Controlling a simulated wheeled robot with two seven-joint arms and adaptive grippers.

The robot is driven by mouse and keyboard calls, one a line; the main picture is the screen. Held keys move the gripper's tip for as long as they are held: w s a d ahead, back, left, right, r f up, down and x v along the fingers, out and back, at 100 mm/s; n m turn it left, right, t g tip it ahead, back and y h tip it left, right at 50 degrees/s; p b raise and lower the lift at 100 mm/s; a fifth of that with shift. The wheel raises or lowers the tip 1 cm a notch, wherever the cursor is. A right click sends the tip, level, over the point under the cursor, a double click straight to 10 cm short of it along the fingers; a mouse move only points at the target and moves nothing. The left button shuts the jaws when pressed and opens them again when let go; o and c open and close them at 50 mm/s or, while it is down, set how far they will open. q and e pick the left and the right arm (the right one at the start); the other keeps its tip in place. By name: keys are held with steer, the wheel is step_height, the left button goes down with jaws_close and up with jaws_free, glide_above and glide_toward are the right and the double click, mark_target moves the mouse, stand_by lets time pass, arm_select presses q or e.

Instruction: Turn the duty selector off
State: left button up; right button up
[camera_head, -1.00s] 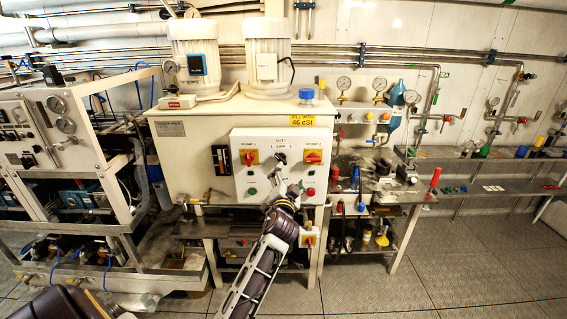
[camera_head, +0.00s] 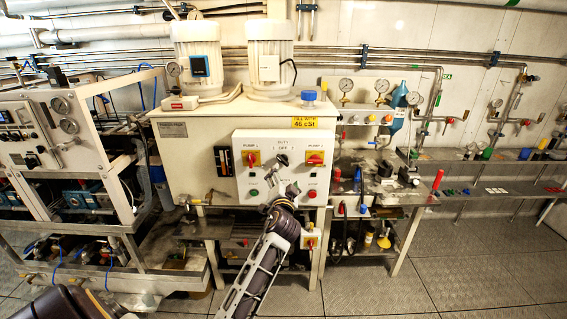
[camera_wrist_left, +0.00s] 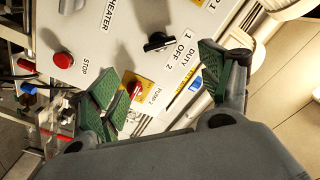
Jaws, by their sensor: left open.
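The duty selector (camera_head: 282,160) is a black knob at the upper middle of the white control panel (camera_head: 262,190), under the DUTY and OFF lettering. It also shows in the left wrist view (camera_wrist_left: 157,42), its handle standing out from the panel. I cannot tell for sure which mark it points at. My left gripper (camera_head: 291,188) is in front of the panel, just below the selector. In the left wrist view its green-padded fingers (camera_wrist_left: 168,88) are spread wide and empty, with the selector beyond them, apart from both. My right gripper is not in view.
Pump 1 switch (camera_head: 253,158) and pump 2 switch (camera_head: 315,158), red on yellow, flank the selector. A red stop button (camera_wrist_left: 63,60) shows in the wrist view. Equipment racks stand left; a long bench (camera_head: 480,190) runs right. The floor at right is clear.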

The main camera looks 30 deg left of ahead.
mark_target(284, 161)
arm_select(q)
steer(key=p+x, duration=0.1)
steer(key=x, duration=0.6)
steer(key=shift+w+a+r, duration=0.1)
steer(key=shift+w, duration=0.05)
steer(key=shift+p+x, duration=0.4)
steer(key=shift+x, duration=2.25)
steer(key=c, duration=1)
